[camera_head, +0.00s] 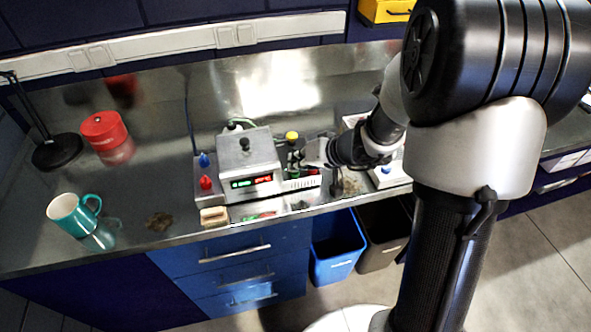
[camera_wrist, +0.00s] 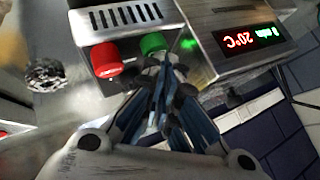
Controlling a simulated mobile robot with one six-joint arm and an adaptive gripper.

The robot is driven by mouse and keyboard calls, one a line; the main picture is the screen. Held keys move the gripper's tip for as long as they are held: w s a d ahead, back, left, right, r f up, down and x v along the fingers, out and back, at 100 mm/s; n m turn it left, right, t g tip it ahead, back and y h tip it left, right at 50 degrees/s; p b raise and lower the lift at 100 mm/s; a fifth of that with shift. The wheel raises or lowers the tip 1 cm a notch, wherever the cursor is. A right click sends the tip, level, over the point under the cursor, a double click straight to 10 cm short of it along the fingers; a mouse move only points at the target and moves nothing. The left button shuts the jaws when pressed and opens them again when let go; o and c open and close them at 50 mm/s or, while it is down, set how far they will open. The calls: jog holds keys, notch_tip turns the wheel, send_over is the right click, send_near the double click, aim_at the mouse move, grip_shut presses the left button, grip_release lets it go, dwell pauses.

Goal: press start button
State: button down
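In the wrist view a green button (camera_wrist: 153,43) and a red button (camera_wrist: 106,60) stand side by side on a metal box with dark vent slots (camera_wrist: 125,16). I see no label naming either as start. My gripper (camera_wrist: 165,68) has its fingers brought together and empty, with the tips right at the green button and overlapping its lower edge. I cannot tell whether they touch it. In the head view my gripper (camera_head: 308,158) is over the small vented box (camera_head: 302,184), whose buttons are mostly hidden there.
Beside the vented box stands a metal device with a lit display (camera_head: 252,183). To its left are red and blue knobs (camera_head: 206,182). A teal mug (camera_head: 72,214), red tin (camera_head: 104,130) and black stand (camera_head: 56,151) are farther left. A yellow-topped item (camera_head: 292,136) is near my gripper.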

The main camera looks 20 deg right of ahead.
jog(key=shift+s, duration=0.15)
jog(key=shift+r+p, duration=1.35)
jog(key=shift+r, duration=1.7)
jog(key=s+a+r+n+g, duration=0.1)
jog(key=s+a+r, duration=0.35)
jog(key=s, duration=0.35)
jog(key=s+a+r+n+g, duration=0.2)
jog(key=s+a+r, duration=0.1)
jog(key=s+r, duration=0.3)
jog(key=s+d+m+h, duration=0.1)
jog(key=s+d+h, duration=0.4)
jog(key=s, duration=0.8)
jog(key=shift+s+d+r, duration=0.4)
jog(key=shift+d, duration=0.45)
